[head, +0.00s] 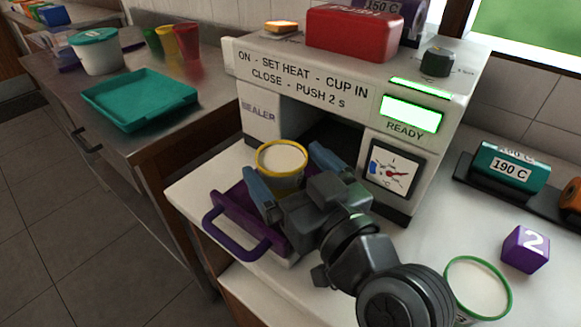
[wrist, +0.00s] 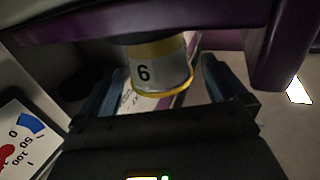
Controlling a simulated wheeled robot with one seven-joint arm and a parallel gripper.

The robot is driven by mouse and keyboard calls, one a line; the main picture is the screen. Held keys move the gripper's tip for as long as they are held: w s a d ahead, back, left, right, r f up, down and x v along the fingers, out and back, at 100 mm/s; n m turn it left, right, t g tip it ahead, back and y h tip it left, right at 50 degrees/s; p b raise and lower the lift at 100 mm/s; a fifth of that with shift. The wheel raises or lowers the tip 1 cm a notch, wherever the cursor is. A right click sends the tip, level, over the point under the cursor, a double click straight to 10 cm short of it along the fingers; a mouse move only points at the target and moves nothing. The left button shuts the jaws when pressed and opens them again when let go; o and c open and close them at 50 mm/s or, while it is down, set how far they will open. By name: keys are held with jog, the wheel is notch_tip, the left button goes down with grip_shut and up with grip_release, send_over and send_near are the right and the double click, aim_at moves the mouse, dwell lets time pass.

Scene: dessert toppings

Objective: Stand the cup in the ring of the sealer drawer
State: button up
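The cup (head: 282,162) is white with a yellow rim and stands upright over the purple sealer drawer (head: 238,203), which is pulled out in front of the sealer (head: 345,75). The cup hides the ring, so I cannot tell whether it is seated in it. My gripper (head: 284,160) is open, with one blue finger on each side of the cup. In the wrist view the cup (wrist: 160,68) appears inverted between the fingers, with a gap on both sides. Its digit looks like a 6 or an upside-down 9.
A green-rimmed cup (head: 478,288) and a purple block (head: 526,248) marked 2 stand on the right counter. A teal 190 C block (head: 509,168) lies behind them. A teal tray (head: 140,98) lies on the left counter.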

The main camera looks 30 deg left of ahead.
jog(key=shift+r, duration=0.1)
jog(key=shift+r+p, duration=0.2)
jog(key=shift+p, duration=0.1)
jog(key=b+v, duration=0.2)
jog(key=v, duration=1)
jog(key=shift+f, duration=0.15)
jog(key=shift+s, duration=0.1)
jog(key=shift+c, duration=0.4)
dwell(0.3)
